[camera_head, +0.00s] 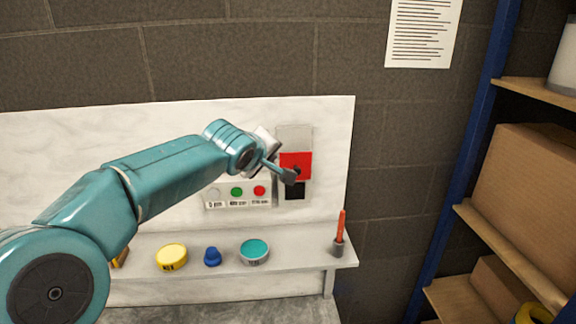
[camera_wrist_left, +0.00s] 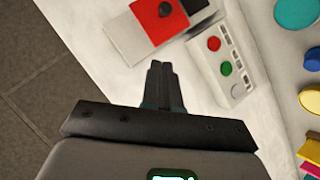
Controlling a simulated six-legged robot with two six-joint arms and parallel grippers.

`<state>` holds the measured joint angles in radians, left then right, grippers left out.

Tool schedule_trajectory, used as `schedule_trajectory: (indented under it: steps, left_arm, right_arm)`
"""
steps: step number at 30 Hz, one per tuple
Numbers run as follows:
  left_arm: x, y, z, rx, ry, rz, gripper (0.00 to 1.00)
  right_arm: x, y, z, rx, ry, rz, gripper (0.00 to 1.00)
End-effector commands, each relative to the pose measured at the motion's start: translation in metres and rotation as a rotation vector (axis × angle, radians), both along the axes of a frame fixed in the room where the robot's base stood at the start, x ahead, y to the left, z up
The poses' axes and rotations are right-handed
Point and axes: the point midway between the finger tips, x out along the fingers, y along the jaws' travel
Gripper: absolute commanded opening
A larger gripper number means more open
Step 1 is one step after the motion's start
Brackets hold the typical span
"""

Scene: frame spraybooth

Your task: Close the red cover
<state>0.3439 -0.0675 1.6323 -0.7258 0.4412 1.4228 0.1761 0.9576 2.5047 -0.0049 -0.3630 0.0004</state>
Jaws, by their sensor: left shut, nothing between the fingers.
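The red cover (camera_head: 296,160) is on a grey box on the white upright panel. It sits above a black area (camera_head: 295,191) and looks raised. My left gripper (camera_head: 289,177) is shut and empty. In the head view it overlaps the lower edge of the red cover; contact cannot be told. In the left wrist view its fingertips (camera_wrist_left: 159,68) show just short of the grey box. My right gripper is not in view.
A button box (camera_head: 237,193) with green and red buttons is left of the cover. A shelf (camera_head: 300,250) below holds a yellow tub (camera_head: 172,257), a blue knob (camera_head: 212,257), a teal tub (camera_head: 255,251) and a red-handled tool (camera_head: 340,230). Blue-framed shelving (camera_head: 470,150) stands right.

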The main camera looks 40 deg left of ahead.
Motion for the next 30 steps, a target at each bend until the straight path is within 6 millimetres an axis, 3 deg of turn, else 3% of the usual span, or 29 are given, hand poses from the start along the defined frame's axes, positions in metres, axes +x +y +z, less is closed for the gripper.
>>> schedule_trajectory:
  steps: [11,15,30]
  left_arm:
    - [0.061,0.031,-0.038,-0.003,0.005,-0.004,0.00]
    - [0.076,0.025,-0.059,-0.001,0.003,-0.007,0.00]
    - [0.087,0.024,-0.069,-0.002,0.001,-0.002,0.00]
  right_arm:
    - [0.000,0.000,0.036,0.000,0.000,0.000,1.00]
    - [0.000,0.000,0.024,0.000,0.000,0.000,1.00]
    - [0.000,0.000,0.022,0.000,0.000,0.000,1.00]
